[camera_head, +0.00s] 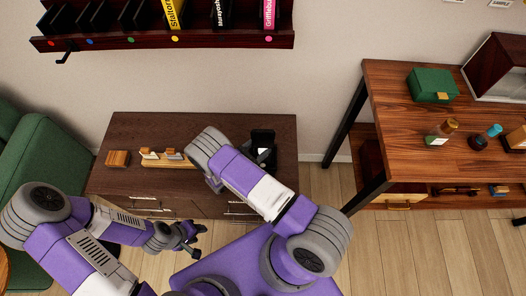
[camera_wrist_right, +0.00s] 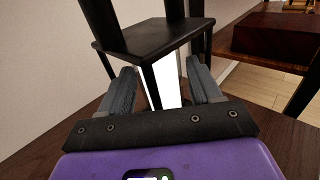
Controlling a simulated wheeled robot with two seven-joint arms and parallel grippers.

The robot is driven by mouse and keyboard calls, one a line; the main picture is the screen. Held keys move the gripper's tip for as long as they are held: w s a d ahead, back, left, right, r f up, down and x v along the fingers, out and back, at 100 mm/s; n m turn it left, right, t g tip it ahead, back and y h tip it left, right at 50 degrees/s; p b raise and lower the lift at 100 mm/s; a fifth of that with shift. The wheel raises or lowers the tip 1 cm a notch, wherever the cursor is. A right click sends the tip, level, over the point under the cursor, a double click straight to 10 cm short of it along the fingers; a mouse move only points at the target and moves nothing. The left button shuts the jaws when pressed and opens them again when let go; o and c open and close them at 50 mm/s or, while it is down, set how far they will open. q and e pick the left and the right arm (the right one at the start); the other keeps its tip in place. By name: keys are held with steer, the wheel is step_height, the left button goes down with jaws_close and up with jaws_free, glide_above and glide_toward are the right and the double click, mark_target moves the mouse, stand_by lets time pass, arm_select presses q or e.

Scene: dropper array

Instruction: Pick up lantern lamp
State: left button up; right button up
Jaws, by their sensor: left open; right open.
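The lantern lamp (camera_head: 263,141) is a small black-framed lantern on the right end of the dark wooden cabinet, partly hidden by my right arm in the head view. In the right wrist view its black frame (camera_wrist_right: 150,38) is close up, with a bright white panel below the plate. My right gripper (camera_wrist_right: 160,70) is open, with its two grey fingers on either side of that panel; I cannot tell whether they touch it. In the head view the right fingers are hidden behind the arm. My left gripper (camera_head: 201,240) is open and empty in front of the cabinet.
The cabinet (camera_head: 140,130) also holds a wooden block (camera_head: 117,158) and a wooden tray (camera_head: 180,163) with small items. A wooden table (camera_head: 390,100) at right bears a green box (camera_head: 432,85) and bottles. A green sofa (camera_head: 45,150) stands left. A dark wall shelf (camera_head: 120,40) hangs above.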

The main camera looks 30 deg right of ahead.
jaws_close()
stand_by(0.3)
steer(key=shift+r, duration=0.1)
